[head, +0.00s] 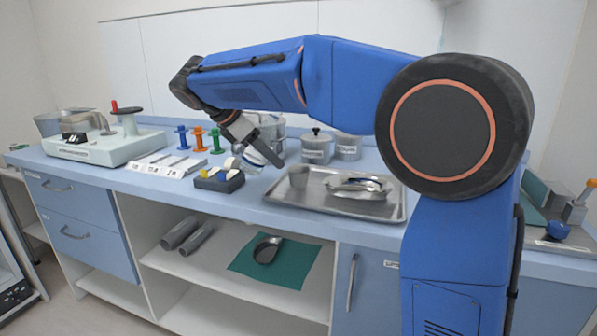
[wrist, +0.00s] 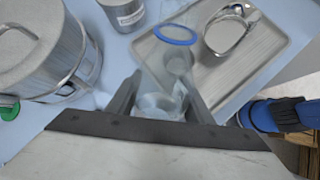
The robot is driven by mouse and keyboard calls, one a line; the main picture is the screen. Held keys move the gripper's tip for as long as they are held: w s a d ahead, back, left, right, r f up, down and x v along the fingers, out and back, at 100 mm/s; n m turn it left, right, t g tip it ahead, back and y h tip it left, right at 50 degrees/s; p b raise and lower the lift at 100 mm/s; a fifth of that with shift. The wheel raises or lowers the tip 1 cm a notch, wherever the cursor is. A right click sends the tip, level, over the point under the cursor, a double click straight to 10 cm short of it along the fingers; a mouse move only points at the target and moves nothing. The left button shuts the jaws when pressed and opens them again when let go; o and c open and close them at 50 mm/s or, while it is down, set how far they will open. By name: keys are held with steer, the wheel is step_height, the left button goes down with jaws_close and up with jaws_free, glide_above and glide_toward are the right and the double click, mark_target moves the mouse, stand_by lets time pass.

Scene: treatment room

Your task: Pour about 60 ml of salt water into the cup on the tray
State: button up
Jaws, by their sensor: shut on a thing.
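My gripper (head: 252,150) is shut on a clear vessel (head: 265,158), left of the tray and above the counter. In the wrist view the vessel (wrist: 160,78) sits between the fingers (wrist: 162,92), with a blue ring at its far end. It looks tilted towards the tray; its liquid level cannot be made out. The small grey cup (head: 298,177) stands upright on the left part of the metal tray (head: 340,214). In the wrist view the cup shows partly through the clear vessel, and the tray (wrist: 226,92) lies beyond it to the right.
A shiny metal dish (head: 358,187) lies on the tray, right of the cup. Lidded metal pots (head: 317,150) stand behind. A dark block with yellow parts (head: 218,181) and coloured spools (head: 199,139) are to the left. My arm crosses above the counter.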

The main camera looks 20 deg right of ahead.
steer(key=shift+d+f+h, duration=0.1)
steer(key=shift+f+h, duration=0.55)
steer(key=shift+h, duration=0.15)
steer(key=shift+d+r+n+h, duration=0.2)
steer(key=shift+r+h, duration=0.05)
steer(key=shift+h, duration=0.7)
steer(key=shift+d+r+n+h, duration=0.2)
steer(key=shift+r+h, duration=0.05)
steer(key=shift+h, duration=0.7)
